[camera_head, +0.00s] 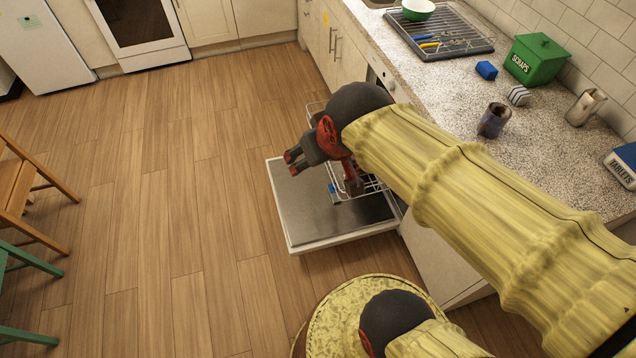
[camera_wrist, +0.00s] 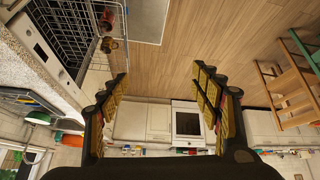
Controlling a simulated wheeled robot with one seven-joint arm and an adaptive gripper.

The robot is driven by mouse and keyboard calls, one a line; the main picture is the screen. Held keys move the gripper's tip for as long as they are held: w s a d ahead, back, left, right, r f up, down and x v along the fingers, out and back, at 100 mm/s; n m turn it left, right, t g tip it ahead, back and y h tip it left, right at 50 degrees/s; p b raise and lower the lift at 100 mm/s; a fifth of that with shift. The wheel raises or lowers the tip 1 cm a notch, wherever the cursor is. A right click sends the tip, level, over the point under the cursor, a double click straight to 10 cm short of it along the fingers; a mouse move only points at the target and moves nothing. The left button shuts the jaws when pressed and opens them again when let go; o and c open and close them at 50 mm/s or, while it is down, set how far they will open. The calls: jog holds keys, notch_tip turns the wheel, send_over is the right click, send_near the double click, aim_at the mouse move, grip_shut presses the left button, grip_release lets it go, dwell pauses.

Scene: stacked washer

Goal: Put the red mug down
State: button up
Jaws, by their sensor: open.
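My gripper (camera_head: 290,163) is above the open dishwasher door and points left, away from the counter. In the wrist view my gripper (camera_wrist: 161,75) has its two fingers spread wide, with only floor and cabinets between them. A dark red, mug-like thing (camera_head: 353,185) is in the dishwasher rack below my wrist, partly hidden by my arm. A reddish-brown rounded thing (camera_wrist: 38,33) shows in the rack at the upper left of the wrist view, clear of my fingers. I cannot tell for sure that it is the red mug.
The dishwasher door (camera_head: 300,205) is folded down with the wire rack (camera_head: 372,184) above it. The counter holds a dark mug (camera_head: 493,120), a green scraps box (camera_head: 536,59), a metal jug (camera_head: 585,107) and a drying rack (camera_head: 440,35). Chairs (camera_head: 20,190) stand left; the middle floor is clear.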

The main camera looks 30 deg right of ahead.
jog(key=s+a+y, duration=0.1)
jog(key=s+a, duration=0.2)
jog(key=s, duration=0.4)
jog(key=shift+a+r+g, duration=0.3)
jog(key=shift+a+g, duration=0.05)
jog(key=shift+g, duration=0.05)
jog(key=shift+c, duration=0.3)
dwell(0.3)
